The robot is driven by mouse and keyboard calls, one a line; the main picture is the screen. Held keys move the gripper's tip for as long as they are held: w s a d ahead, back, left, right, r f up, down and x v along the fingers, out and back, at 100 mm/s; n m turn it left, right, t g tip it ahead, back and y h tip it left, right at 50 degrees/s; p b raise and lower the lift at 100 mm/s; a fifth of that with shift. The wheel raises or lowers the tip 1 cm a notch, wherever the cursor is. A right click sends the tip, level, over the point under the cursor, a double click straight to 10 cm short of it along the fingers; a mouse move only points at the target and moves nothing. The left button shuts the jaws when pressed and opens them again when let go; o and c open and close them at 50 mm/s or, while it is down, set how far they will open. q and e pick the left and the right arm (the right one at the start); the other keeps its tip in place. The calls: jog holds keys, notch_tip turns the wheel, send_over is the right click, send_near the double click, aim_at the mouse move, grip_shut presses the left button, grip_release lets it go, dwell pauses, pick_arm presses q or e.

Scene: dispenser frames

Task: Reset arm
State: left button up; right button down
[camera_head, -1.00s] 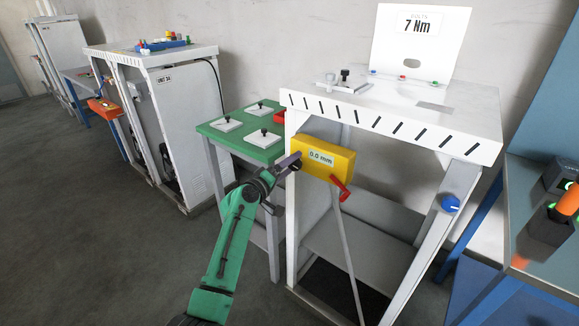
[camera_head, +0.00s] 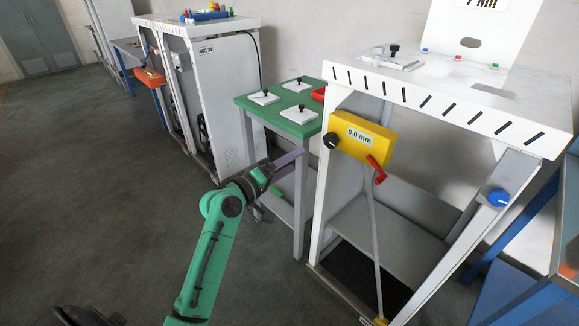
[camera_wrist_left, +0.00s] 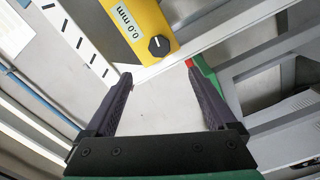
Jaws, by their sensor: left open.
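My left gripper (camera_head: 285,168) is at the end of the green arm in the head view, left of the white dispenser frame (camera_head: 322,190) and in front of the green table. In the left wrist view its two dark fingers (camera_wrist_left: 162,88) are spread wide with nothing between them. Beyond the fingertips is the yellow box (camera_wrist_left: 140,22) with a black knob (camera_wrist_left: 159,45) and a "0.0 mm" label. In the head view that yellow box (camera_head: 362,138) hangs on the frame's left front corner, apart from my gripper. My right gripper is not in view.
A green table (camera_head: 285,122) with white plates stands behind my gripper. A grey cabinet (camera_head: 225,100) stands farther left. A blue knob (camera_head: 497,198) and a red lever (camera_head: 377,168) stick out from the white frame.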

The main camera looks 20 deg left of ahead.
pick_arm(q)
jog(key=shift+s, duration=0.1)
dwell(0.3)
jog(key=s+a+f+m+g+y, duration=0.15)
jog(key=s+f+g, duration=0.3)
jog(key=f, duration=1.45)
jog(key=s+f+m+g+y, duration=0.1)
jog(key=s+f+g+y, duration=0.3)
jog(key=f, duration=1.4)
jog(key=s+f+m+g, duration=0.2)
jog(key=s+f, duration=0.4)
jog(key=s, duration=0.6)
jog(key=s+f+m+g+y, duration=0.1)
jog(key=s+f+m+g, duration=0.1)
jog(key=s+f, duration=0.5)
jog(key=s+f+m+g, duration=0.3)
jog(key=s+f, duration=0.4)
jog(key=s, duration=1)
jog(key=shift+s+a+m+p, duration=0.3)
jog(key=shift+m+p, duration=0.15)
jog(key=shift+m, duration=0.4)
jog(key=shift+w, duration=0.1)
